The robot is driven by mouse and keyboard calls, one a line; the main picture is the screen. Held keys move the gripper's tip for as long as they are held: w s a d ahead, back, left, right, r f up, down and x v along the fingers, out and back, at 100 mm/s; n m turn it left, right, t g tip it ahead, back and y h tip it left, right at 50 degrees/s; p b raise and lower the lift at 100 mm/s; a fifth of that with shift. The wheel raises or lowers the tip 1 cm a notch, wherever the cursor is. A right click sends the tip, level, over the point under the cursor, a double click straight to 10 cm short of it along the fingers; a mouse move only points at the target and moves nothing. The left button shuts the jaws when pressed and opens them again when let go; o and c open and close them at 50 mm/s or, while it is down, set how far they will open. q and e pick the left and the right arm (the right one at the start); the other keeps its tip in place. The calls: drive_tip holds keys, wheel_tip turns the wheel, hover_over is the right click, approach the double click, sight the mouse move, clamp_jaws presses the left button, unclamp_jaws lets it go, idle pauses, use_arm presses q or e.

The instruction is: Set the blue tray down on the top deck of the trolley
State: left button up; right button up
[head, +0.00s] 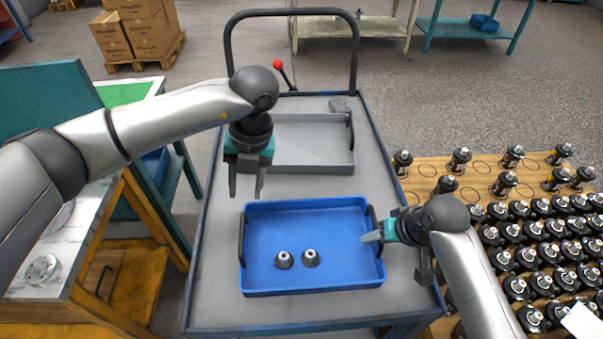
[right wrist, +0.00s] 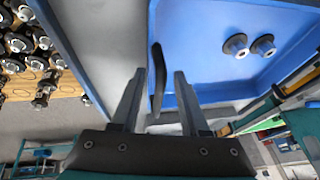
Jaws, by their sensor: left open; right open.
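The blue tray (head: 315,240) lies flat on the top deck of the trolley (head: 225,230), with two small dark cone-shaped parts (head: 297,258) inside. It also shows in the right wrist view (right wrist: 205,70). My left gripper (head: 246,190) is open and empty, pointing down above the tray's far left corner, apart from the left handle (head: 242,240). My right gripper (head: 372,237) is open at the tray's right side. In the right wrist view, the dark handle (right wrist: 158,80) stands between or just beyond its open fingers (right wrist: 155,85).
A grey tray (head: 300,145) sits on the deck behind the blue one. The trolley's dark push bar (head: 290,12) rises at the far end. A workbench (head: 75,250) stands at left. A wooden board (head: 425,180) with many black motor parts lies at right.

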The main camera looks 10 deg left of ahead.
drive_tip(key=shift+s+d+r, duration=0.1)
drive_tip(key=shift+r, duration=0.25)
drive_tip(key=v, duration=1.1)
drive_tip(key=shift+r, duration=0.15)
drive_tip(key=shift+s, duration=0.1)
